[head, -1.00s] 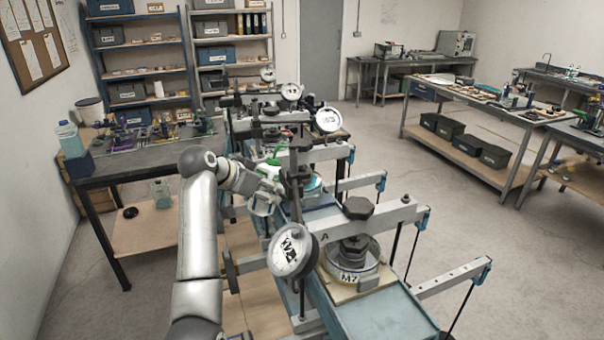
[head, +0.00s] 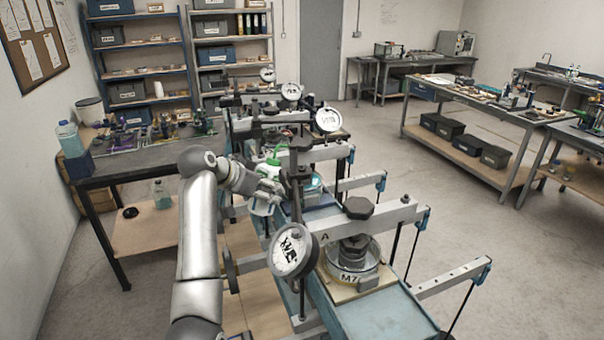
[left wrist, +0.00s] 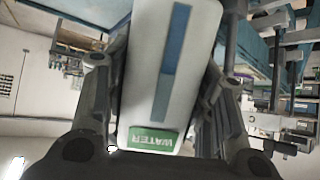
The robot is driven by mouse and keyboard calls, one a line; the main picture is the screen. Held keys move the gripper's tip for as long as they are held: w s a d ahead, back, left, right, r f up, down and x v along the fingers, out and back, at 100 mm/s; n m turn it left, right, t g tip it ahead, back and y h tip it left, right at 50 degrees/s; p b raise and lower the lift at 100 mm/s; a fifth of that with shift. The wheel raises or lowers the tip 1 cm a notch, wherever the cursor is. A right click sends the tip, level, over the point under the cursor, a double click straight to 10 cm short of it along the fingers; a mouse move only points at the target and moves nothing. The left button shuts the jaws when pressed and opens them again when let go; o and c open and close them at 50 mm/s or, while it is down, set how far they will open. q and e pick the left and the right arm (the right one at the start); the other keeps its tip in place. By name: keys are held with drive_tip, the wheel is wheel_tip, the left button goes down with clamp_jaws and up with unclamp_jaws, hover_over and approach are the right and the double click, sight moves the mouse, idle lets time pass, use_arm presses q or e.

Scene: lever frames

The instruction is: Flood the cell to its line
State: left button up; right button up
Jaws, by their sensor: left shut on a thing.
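A white bottle with a green top (head: 262,206) is held in my left gripper (head: 268,190), beside the second loading frame. In the left wrist view the bottle (left wrist: 178,50) sits between the two fingers, with a blue stripe and a green label reading WATER. The gripper is shut on it. A clear round cell with bluish contents (head: 314,186) stands just right of the bottle, partly hidden by a frame post. Its line and exact level are too small to read. My right gripper is not in view.
Lever frames with posts, beams and dial gauges (head: 293,250) stand in a row, close around the bottle. A dark side table (head: 140,160) with small tools and a pale blue bottle (head: 69,138) is at left. The floor at right is open.

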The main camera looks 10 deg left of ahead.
sight(263, 170)
use_arm(q)
drive_tip(key=shift+r, duration=0.15)
drive_tip(key=shift+r, duration=2.4)
